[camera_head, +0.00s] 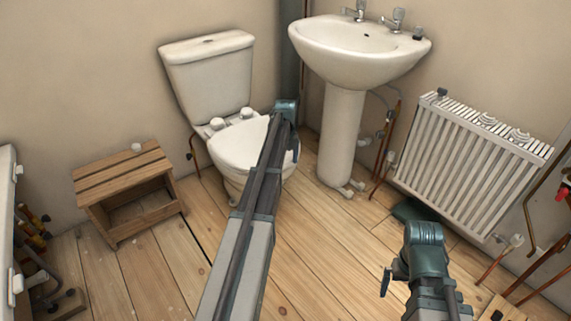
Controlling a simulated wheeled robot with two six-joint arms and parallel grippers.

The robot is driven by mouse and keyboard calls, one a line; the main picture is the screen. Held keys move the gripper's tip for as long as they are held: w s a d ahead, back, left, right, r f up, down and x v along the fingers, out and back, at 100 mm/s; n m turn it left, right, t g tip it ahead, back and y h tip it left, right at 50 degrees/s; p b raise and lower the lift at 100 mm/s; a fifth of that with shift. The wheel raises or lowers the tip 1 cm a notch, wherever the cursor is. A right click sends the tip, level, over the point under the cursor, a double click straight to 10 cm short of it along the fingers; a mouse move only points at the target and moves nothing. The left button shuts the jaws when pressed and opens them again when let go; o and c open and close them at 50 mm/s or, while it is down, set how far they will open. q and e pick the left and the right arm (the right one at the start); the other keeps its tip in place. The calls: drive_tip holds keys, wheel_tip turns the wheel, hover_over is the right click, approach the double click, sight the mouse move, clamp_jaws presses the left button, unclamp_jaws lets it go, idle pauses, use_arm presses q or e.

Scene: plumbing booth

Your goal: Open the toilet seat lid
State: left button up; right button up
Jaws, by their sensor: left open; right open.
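The white toilet (212,88) stands against the back wall, left of centre. Its lid (236,146) lies down flat over the bowl, with the hinge end towards the cistern. My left arm reaches up across the right side of the lid and hides part of it. My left gripper (292,140) is open at the lid's right edge; I cannot tell whether it touches the lid. My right gripper (398,262) is open and empty at the lower right, over the floor and well away from the toilet.
A wooden step stool (128,183) stands left of the toilet. A pedestal basin (355,62) stands to its right, and a white radiator (465,150) with copper pipes is further right. Pipes and tools crowd the far left edge. The middle of the plank floor is clear.

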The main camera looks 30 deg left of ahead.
use_arm(q)
clamp_jaws()
idle(0.3)
drive_tip(key=shift+r, duration=0.1)
